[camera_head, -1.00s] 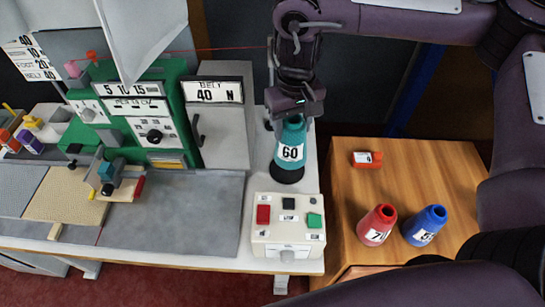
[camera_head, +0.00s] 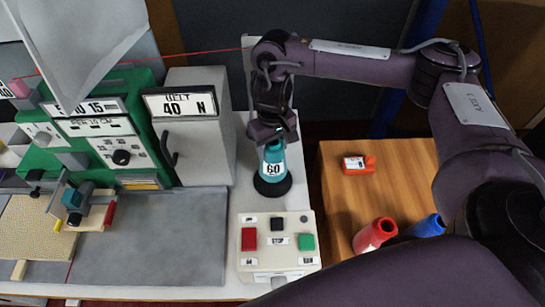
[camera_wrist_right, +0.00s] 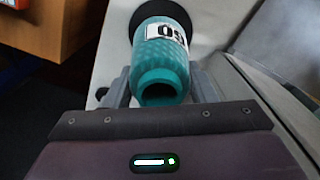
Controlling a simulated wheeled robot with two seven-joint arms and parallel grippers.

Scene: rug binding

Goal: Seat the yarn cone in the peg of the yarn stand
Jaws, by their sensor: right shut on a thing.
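The teal yarn cone (camera_head: 272,163), labelled 60, stands upright at the black round base of the yarn stand (camera_head: 272,188), behind the button box. My right gripper (camera_head: 270,140) comes down from above and is shut on the cone's upper part. In the right wrist view the cone (camera_wrist_right: 162,55) sits between the two grey fingers (camera_wrist_right: 160,88), its open top facing the camera. The black base (camera_wrist_right: 150,10) shows beyond it. The peg is hidden by the cone, and I cannot tell whether the cone rests fully down. My left gripper is not in view.
The button box (camera_head: 278,262) stands just in front of the cone. The grey belt unit (camera_head: 200,145) and green machine (camera_head: 105,135) are to its left.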

